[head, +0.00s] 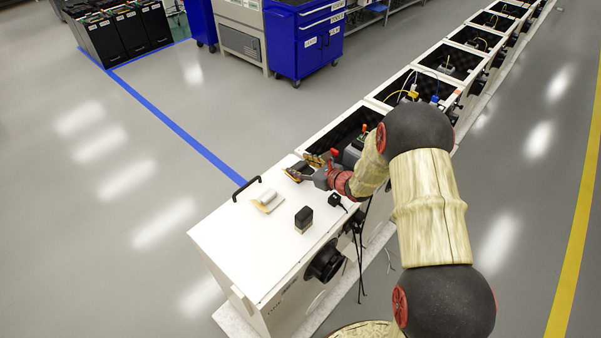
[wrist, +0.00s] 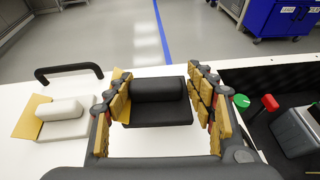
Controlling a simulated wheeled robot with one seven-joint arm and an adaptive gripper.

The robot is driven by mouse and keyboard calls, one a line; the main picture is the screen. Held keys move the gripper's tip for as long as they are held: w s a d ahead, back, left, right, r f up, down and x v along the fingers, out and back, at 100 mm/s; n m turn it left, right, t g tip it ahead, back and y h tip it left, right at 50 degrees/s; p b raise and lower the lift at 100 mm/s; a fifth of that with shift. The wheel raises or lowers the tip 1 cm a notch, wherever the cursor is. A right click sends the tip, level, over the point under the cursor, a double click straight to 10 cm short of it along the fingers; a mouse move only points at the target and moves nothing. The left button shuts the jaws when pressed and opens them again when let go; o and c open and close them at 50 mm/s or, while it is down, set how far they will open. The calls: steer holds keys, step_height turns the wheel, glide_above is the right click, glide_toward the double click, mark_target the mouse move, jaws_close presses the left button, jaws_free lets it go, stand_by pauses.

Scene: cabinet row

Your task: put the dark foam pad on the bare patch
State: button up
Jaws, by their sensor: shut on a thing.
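The dark foam pad (wrist: 160,115) is a black slab with a rounded black ridge on top. My gripper (wrist: 160,88) is shut on it, with one yellow-padded finger on each side of the ridge. A bit of yellow sheet shows at the pad's left edge. In the head view my gripper (head: 308,170) is low over the far part of the white cabinet top, and the pad (head: 297,171) shows partly beside it. I cannot tell whether the pad touches the top. I cannot make out the bare patch in either view.
A white pad (head: 267,199) with a yellow sheet lies on the cabinet top (head: 250,234), near a black handle (head: 246,187). A black block (head: 304,218) stands closer. Open, dark-lined compartments (head: 345,130) continue beyond; one holds a grey box (wrist: 300,132).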

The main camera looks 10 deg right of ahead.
mark_target(305, 173)
steer(key=shift+w+f+b, duration=0.15)
steer(key=shift+f+b, duration=0.15)
steer(key=shift+f, duration=0.5)
steer(key=shift+w+f+b, duration=0.1)
steer(key=shift+f+b, duration=0.2)
steer(key=shift+f, duration=0.5)
steer(key=shift+f, duration=0.2)
steer(key=o, duration=0.8)
steer(key=shift+o, duration=0.6)
steer(key=shift+s+r, duration=0.1)
